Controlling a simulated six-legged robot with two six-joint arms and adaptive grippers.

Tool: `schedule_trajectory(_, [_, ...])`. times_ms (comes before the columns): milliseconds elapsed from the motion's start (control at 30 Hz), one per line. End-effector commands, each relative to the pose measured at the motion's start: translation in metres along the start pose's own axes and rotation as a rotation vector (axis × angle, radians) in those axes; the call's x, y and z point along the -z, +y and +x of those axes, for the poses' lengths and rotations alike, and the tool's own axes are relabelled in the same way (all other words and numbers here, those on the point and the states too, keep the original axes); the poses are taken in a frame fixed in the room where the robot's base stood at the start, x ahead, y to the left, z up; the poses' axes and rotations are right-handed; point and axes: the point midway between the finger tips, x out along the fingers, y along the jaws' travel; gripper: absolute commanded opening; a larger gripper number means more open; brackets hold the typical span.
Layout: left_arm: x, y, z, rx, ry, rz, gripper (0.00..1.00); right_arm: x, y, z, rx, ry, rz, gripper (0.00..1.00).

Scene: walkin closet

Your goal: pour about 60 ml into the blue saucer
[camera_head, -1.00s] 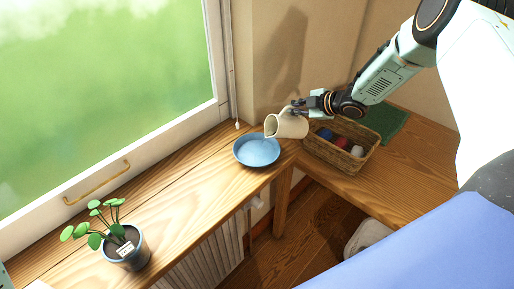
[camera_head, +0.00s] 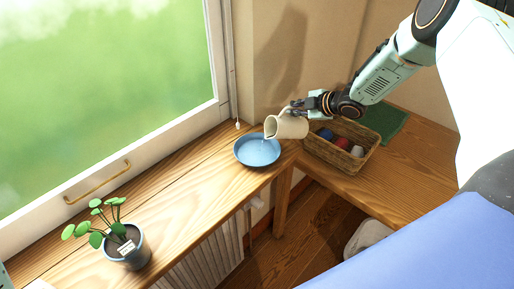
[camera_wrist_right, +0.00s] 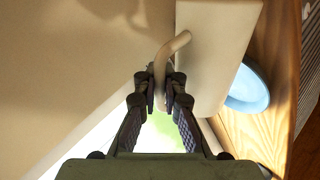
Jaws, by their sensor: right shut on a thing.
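A cream jug (camera_head: 287,126) is tilted with its mouth toward the left, over the right rim of the blue saucer (camera_head: 257,151). The saucer sits on the wooden sill and has a pale sheen inside; I cannot tell how much liquid it holds. My right gripper (camera_head: 299,106) is shut on the jug's handle. In the right wrist view the fingers (camera_wrist_right: 165,88) close around the curved handle, with the jug's body (camera_wrist_right: 212,50) beside them and part of the saucer (camera_wrist_right: 248,88) beyond. My left gripper is not in view.
A wicker basket (camera_head: 343,168) with several balls of yarn stands right of the jug, near a green mat (camera_head: 386,121). A potted plant (camera_head: 124,247) stands at the left front of the sill. The window frame (camera_head: 120,146) runs behind. The sill between plant and saucer is clear.

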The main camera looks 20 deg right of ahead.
Motion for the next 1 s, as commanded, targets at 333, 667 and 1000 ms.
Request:
schedule_trajectory(333, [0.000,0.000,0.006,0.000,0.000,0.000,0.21,-0.021,0.004,-0.006,0.020,0.113,0.191,0.00])
schedule_trajectory(667, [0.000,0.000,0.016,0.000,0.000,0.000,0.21,-0.027,0.003,-0.005,0.023,0.182,0.301,0.00])
schedule_trajectory(1000, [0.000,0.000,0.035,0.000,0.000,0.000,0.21,-0.037,0.003,-0.005,0.021,0.269,0.431,0.00])
